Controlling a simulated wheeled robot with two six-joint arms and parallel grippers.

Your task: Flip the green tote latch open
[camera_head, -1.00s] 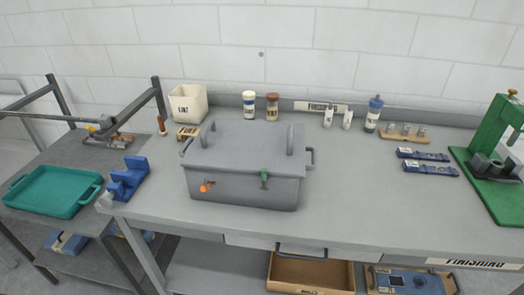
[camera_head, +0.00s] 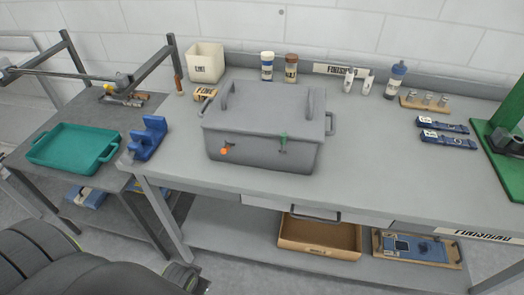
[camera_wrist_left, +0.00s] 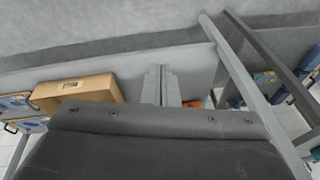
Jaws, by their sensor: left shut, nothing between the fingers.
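The grey lidded tote (camera_head: 262,125) stands on the workbench in the head view, with its lid down. The small green latch (camera_head: 283,142) is on the right part of its front face, upright against the wall. An orange latch-like piece (camera_head: 224,150) sits on the left part of the same face. My left gripper (camera_wrist_left: 160,82) is shut and empty in the left wrist view, pointing at bare grey surfaces. The tote and latch cannot be made out there. My dark arm shows at the lower left of the head view, well away from the tote. My right gripper is not in view.
A blue fixture (camera_head: 148,138) and teal tray (camera_head: 75,148) lie left of the tote. A white bin (camera_head: 205,62) and bottles stand behind it.

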